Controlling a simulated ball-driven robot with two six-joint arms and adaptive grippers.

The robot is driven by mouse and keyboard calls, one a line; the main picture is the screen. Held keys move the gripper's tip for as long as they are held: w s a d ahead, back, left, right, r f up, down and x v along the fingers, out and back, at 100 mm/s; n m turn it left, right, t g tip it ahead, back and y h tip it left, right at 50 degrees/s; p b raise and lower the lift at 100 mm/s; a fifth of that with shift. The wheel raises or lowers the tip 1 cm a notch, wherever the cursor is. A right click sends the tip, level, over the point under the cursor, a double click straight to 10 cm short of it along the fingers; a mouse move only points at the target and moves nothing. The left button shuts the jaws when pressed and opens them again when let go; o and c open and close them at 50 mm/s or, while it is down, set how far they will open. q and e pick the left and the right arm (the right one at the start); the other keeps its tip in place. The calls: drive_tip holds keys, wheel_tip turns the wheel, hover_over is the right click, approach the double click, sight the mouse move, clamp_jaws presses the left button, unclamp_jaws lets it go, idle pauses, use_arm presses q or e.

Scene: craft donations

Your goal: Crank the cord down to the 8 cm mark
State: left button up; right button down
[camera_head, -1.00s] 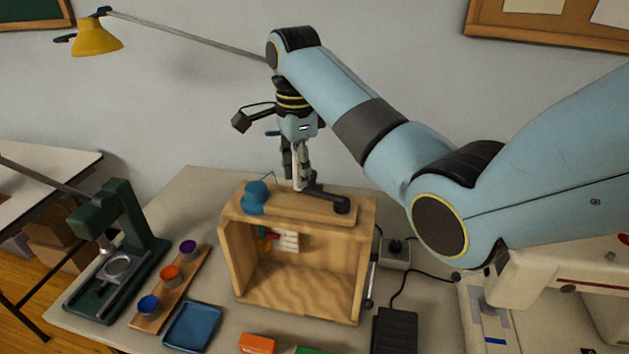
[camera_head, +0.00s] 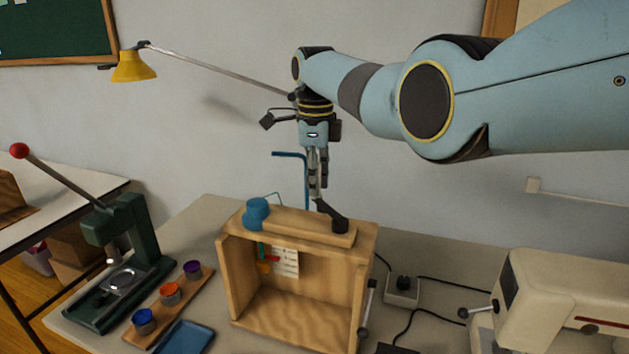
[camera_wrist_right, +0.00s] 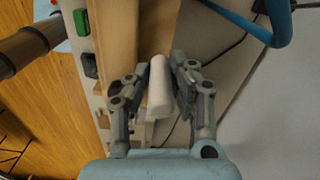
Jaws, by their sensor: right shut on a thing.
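A wooden box frame (camera_head: 357,285) stands open-fronted on the table, with a blue spool (camera_head: 257,213) on top at left. A black crank arm (camera_head: 330,213) is on top at right. My right gripper (camera_head: 317,190) is above the box, pointing down. In the right wrist view its fingers (camera_wrist_right: 160,85) are shut on the pale crank handle (camera_wrist_right: 158,92). Inside the box a small orange piece (camera_head: 264,268) hangs beside a white marked card (camera_head: 286,261). The card's marks are too small to read. My left gripper is not in view.
A blue bent rod (camera_head: 304,175) stands close behind the right gripper. A green press (camera_head: 128,240), a rack of cups (camera_head: 170,293) and a blue tray (camera_head: 185,338) lie left of the box. A sewing machine (camera_head: 545,300) is at right.

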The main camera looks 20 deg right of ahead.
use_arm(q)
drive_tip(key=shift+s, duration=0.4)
use_arm(e)
drive_tip(key=shift+d+f, duration=0.1)
drive_tip(key=shift+d, duration=0.2)
drive_tip(key=c, duration=1.2)
unclamp_jaws()
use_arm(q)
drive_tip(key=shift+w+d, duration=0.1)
use_arm(e)
drive_tip(key=shift+o, duration=0.2)
drive_tip(key=shift+r, duration=0.3)
wheel_tip(320, 180, up, 12)
drive_tip(key=shift+f, duration=0.25)
